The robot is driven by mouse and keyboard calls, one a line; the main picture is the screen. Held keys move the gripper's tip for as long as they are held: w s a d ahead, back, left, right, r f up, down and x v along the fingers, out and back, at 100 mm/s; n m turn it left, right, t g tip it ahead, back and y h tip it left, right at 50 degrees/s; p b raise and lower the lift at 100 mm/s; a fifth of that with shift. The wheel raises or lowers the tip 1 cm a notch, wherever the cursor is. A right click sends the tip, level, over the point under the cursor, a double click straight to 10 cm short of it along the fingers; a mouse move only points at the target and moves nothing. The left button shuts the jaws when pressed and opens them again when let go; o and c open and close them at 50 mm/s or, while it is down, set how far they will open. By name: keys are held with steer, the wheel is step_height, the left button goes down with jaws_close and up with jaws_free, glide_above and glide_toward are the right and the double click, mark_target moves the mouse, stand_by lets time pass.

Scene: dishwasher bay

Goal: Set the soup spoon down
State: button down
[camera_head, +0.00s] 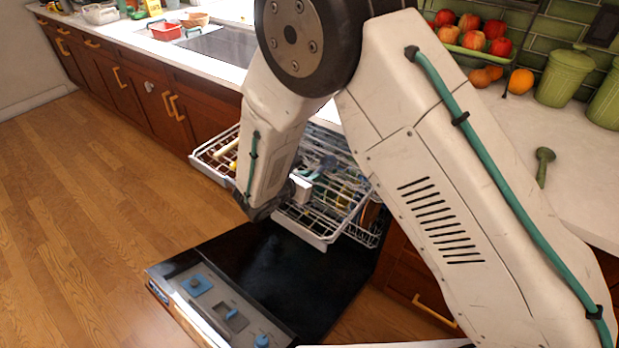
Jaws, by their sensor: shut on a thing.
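My gripper (304,187) is small in view beyond my wrist, over the dishwasher's pulled-out racks. It is shut, but the fingertips are hard to make out among the rack wires and dishes. The soup spoon in it cannot be made out clearly; my wrist and the clutter hide most of that area. The lower rack (299,228) is pulled out beneath my gripper. The upper rack (212,174) shows to the left of my forearm, with pale long-handled items in it.
The dishwasher door (290,275) lies open, low over the wooden floor. A green spoon-shaped utensil (544,166) lies on the right counter (500,125), near green canisters (565,75) and a fruit tray (480,52). A red container (165,31) stands at the far left. The left floor is clear.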

steer(key=shift+f, duration=0.25)
steer(key=c, duration=1.4)
jaws_free()
steer(key=shift+o, duration=0.2)
steer(key=shift+a+r, duration=0.1)
steer(key=shift+r, duration=0.05)
steer(key=v, duration=1.2)
